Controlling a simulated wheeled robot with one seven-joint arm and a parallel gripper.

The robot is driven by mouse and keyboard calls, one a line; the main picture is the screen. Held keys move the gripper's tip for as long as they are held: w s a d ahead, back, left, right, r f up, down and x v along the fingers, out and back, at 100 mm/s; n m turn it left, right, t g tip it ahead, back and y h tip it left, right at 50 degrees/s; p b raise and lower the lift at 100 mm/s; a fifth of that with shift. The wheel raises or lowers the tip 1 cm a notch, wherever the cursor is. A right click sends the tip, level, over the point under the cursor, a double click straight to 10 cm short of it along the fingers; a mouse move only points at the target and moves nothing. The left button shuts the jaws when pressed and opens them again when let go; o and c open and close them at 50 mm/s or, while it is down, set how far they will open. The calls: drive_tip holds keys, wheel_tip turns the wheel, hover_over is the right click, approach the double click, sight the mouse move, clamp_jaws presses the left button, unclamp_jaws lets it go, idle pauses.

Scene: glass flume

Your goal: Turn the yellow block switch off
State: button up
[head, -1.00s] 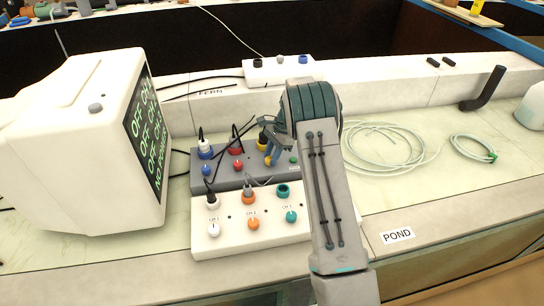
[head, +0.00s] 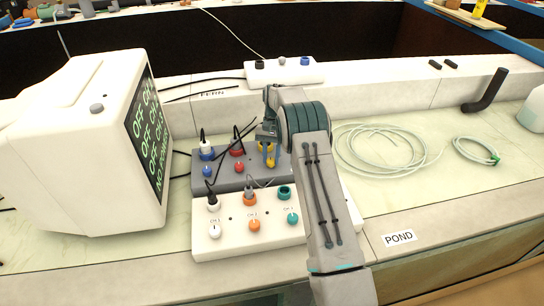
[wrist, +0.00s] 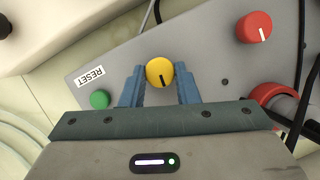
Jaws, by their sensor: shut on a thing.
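The yellow block switch is a round yellow knob (wrist: 160,72) with a dark pointer line, on the grey block (wrist: 205,60). In the wrist view the pointer runs from the knob's middle toward my gripper's palm. My gripper (wrist: 160,80) has its blue fingers on either side of the knob and is shut on it. In the head view my gripper (head: 269,155) is over the right part of the grey block (head: 235,183), partly hiding its yellow parts.
A green button (wrist: 99,99) beside a RESET label and a red knob (wrist: 254,27) flank the yellow knob. Black cables cross the grey block. A white block (head: 215,248) with knobs stands in front. A monitor (head: 90,150) at left shows OFF lines and NO POWER.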

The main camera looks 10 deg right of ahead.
drive_tip(key=shift+n, duration=0.5)
drive_tip(key=shift+h, duration=0.3)
drive_tip(key=o, duration=1)
drive_tip(key=shift+w+r, duration=0.1)
drive_tip(key=p+v, duration=0.6)
drive_tip(key=v, duration=0.5)
drive_tip(key=shift+w+r+p, duration=0.15)
drive_tip(key=shift+r+p, duration=0.15)
drive_tip(key=shift+r, duration=0.05)
drive_tip(key=shift+w+r+p, duration=0.1)
drive_tip(key=shift+p, duration=0.55)
